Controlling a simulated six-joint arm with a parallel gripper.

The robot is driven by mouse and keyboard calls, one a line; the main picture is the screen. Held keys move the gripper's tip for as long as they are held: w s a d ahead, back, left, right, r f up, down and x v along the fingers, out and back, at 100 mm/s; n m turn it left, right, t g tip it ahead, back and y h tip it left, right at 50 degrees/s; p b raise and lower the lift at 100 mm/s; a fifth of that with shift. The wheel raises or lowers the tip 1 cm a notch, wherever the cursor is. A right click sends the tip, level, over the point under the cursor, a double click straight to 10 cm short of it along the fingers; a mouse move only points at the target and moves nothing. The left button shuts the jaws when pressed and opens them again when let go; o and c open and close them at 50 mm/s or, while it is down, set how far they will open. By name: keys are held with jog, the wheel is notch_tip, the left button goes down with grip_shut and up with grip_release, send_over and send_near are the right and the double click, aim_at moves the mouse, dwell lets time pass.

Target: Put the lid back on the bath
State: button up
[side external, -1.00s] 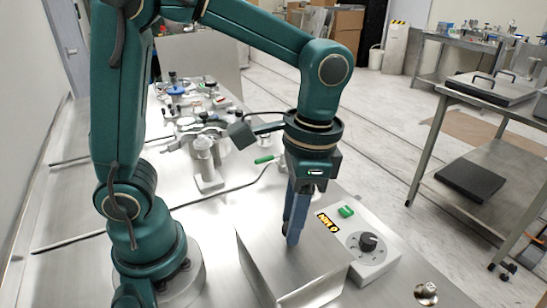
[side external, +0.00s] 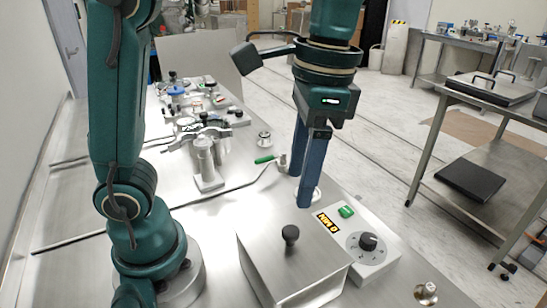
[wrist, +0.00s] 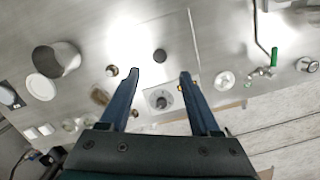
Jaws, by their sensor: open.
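The bath (side external: 290,275) is a steel box at the front middle of the side view. Its flat steel lid (side external: 270,232), with a black knob (side external: 290,233), lies across the top, and I see no clear gap between them. The lid also shows in the wrist view (wrist: 175,32), with its knob (wrist: 160,56) beyond the fingertips. My gripper (side external: 306,198) is open and empty, pointing down above and behind the lid in the side view. Its two blue fingers stand apart in the wrist view (wrist: 159,73), not touching the knob.
A control box (side external: 378,262) with a dial and green switch stands right of the bath. A green-handled valve (side external: 265,160) and a clamp stand (side external: 205,165) are behind. A small metal fitting (side external: 426,292) is at front right. The bench (side external: 215,230) left of the bath is clear.

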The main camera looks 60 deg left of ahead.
jog(key=r, duration=0.5)
jog(key=shift+w, duration=0.2)
jog(key=s+a+f+n+t, duration=0.1)
jog(key=a+f+t, duration=0.1)
jog(key=f, duration=0.1)
jog(key=s+a+f+n+t, duration=0.2)
jog(key=f, duration=0.1)
jog(key=s+a+f+n+t, duration=0.1)
jog(key=s+a+f+t, duration=0.1)
jog(key=f, duration=0.1)
jog(key=shift+t+h, duration=0.3)
jog(key=shift+t, duration=0.1)
dwell(1.0)
